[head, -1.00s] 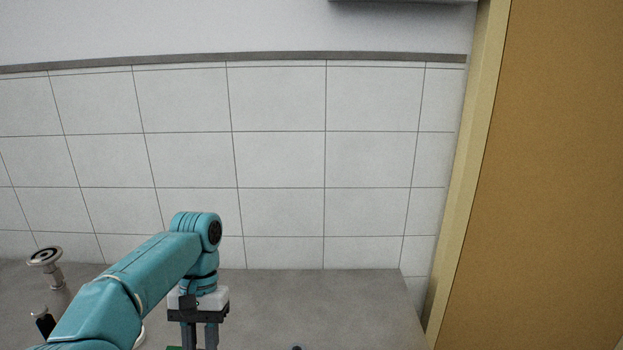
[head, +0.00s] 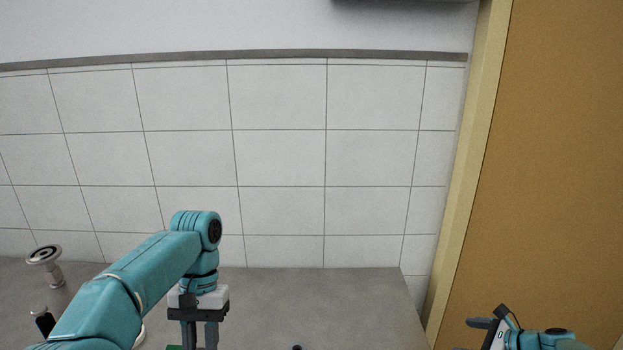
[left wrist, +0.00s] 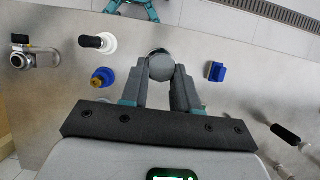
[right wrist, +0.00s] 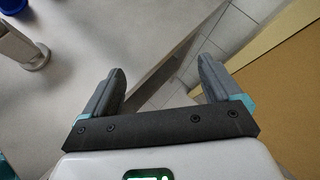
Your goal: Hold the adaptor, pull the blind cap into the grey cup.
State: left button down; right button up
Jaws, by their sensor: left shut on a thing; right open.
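My left gripper (head: 200,338) points down at the lower edge of the head view, its fingertips cut off. In the left wrist view it is shut on a round grey piece (left wrist: 161,67), which looks like the adaptor; mostly its round top shows. My right gripper (head: 487,325) is at the lower right of the head view. In the right wrist view its fingers (right wrist: 161,68) are apart with nothing between them. A grey cylindrical piece (right wrist: 14,43) shows at the left there; I cannot tell what it is. I cannot make out the blind cap or the grey cup for certain.
The grey bench (head: 300,300) also holds a metal flange fitting (head: 46,258), a valve (left wrist: 38,58), a blue-and-brass fitting (left wrist: 102,77), a blue block (left wrist: 216,72) and black-handled items (left wrist: 96,42). A tiled wall (head: 280,160) stands behind, a brown panel (head: 560,180) to the right.

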pick_arm(q)
jog(key=shift+s, duration=0.15)
pick_arm(e)
jog(key=s+a+f+n+g+y, duration=0.1)
jog(key=s+a+n+g+y, duration=0.1)
jog(key=a, duration=0.3)
jog(key=s+a+f+n+g+y, duration=0.2)
jog(key=s+a+g, duration=0.1)
jog(key=s+a, duration=0.2)
jog(key=s+a+f+n+g+y, duration=0.2)
jog(key=s+a+g, duration=0.1)
jog(key=a, duration=0.3)
jog(key=shift+s+a+f+n, duration=0.2)
jog(key=shift+s+f+n, duration=0.05)
jog(key=shift+n, duration=0.15)
jog(key=shift+s+a+f+y, duration=0.1)
jog(key=shift+a+y, duration=0.2)
jog(key=x, duration=1.1)
jog(key=shift+f, duration=0.1)
jog(key=shift+s, duration=0.1)
jog(key=c, duration=1.4)
jog(key=o, duration=0.7)
jog(key=shift+o, duration=0.2)
